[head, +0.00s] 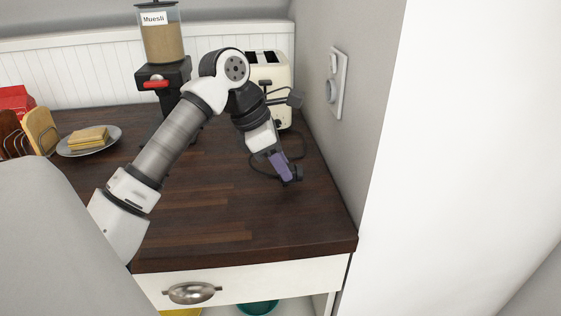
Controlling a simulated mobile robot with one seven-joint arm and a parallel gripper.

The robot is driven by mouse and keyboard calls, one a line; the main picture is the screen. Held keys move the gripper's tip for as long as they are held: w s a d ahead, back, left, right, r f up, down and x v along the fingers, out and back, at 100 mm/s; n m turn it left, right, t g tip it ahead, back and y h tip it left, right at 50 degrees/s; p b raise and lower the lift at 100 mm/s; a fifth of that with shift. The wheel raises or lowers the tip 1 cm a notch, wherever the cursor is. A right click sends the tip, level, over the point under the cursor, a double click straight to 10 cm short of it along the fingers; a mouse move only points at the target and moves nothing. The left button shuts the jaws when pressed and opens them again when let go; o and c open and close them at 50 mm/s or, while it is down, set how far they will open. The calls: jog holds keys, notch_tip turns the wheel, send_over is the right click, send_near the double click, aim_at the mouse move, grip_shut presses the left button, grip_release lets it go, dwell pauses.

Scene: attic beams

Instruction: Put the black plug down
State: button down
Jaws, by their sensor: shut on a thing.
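My gripper (288,176) points down over the dark wooden worktop, in front of the cream toaster (271,72). It is shut on the black plug (298,173), a small dark shape at the fingertips, partly hidden by them. A thin black cord (258,172) loops around beside the gripper toward the toaster. The plug is low over the worktop; I cannot tell whether it touches the wood.
The worktop (215,220) is clear in front. A wall socket (337,84) is on the right wall. A muesli dispenser (163,45) stands behind my arm. A plate (67,149) with bread slices (89,138) and a rack of slices (40,131) are at left.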

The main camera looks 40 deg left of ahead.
jog(key=shift+a+f+b, duration=0.1)
jog(key=shift+f+b, duration=0.4)
jog(key=shift+f, duration=0.35)
jog(key=c, duration=1.4)
grip_release()
jog(key=o, duration=0.3)
jog(key=shift+w+a, duration=0.1)
jog(key=shift+w, duration=0.05)
jog(key=shift+o, duration=0.2)
jog(key=shift+r+p, duration=0.45)
jog(key=shift+r, duration=0.05)
jog(key=v, duration=1.2)
jog(key=shift+r, duration=0.25)
